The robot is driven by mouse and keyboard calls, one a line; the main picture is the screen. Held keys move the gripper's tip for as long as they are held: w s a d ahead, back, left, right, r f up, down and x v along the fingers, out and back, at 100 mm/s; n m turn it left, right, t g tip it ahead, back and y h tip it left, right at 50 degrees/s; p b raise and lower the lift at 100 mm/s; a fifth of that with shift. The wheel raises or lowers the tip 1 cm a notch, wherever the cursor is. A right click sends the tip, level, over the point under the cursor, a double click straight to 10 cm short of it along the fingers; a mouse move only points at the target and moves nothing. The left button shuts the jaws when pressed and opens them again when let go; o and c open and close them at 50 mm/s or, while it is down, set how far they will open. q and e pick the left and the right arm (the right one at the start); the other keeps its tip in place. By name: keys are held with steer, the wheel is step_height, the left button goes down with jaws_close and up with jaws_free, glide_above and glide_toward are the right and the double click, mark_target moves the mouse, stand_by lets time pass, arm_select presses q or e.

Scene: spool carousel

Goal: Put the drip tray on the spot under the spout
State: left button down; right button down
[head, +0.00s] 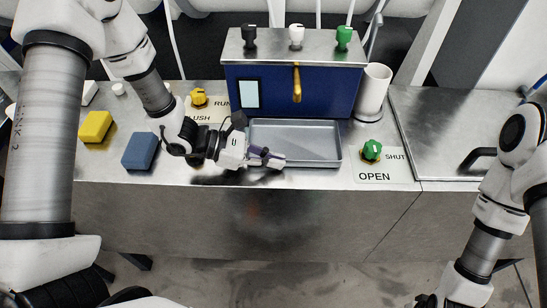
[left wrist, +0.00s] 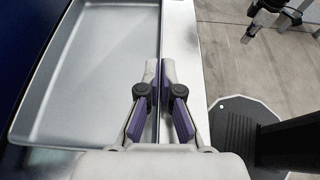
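The drip tray (head: 300,160) is a shallow grey rectangular pan on the steel counter, in front of the blue machine. It lies below and in front of the brass spout (head: 297,84). My left gripper (head: 270,157) is at the tray's front edge, toward its left corner. In the left wrist view the tray (left wrist: 95,75) fills the left side, and the gripper (left wrist: 159,80) has its two fingers close together, one on each side of the rim, pinching it. My right gripper (head: 426,299) is only partly in view at the bottom edge, its fingers unclear.
The blue machine (head: 335,95) has coloured knobs on top. A white cup-like cylinder (head: 373,92) and a green knob (head: 372,150) stand right of the tray. A yellow sponge (head: 96,126) and a blue block (head: 141,150) lie left. The counter's front edge is close to the tray.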

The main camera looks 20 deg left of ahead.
arm_select(q)
steer(key=shift+f, duration=0.25)
steer(key=c, duration=1.3)
jaws_free()
steer(key=shift+w, duration=0.1)
steer(key=shift+r, duration=0.15)
steer(key=shift+r, duration=0.2)
steer(key=p+v, duration=0.1)
steer(key=v, duration=0.5)
steer(key=shift+a+r, duration=0.15)
steer(key=shift+a, duration=0.05)
steer(key=p+v, duration=0.2)
steer(key=v, duration=0.2)
steer(key=shift+a+r, duration=0.2)
steer(key=shift+s+a, duration=0.35)
steer(key=shift+a, duration=0.1)
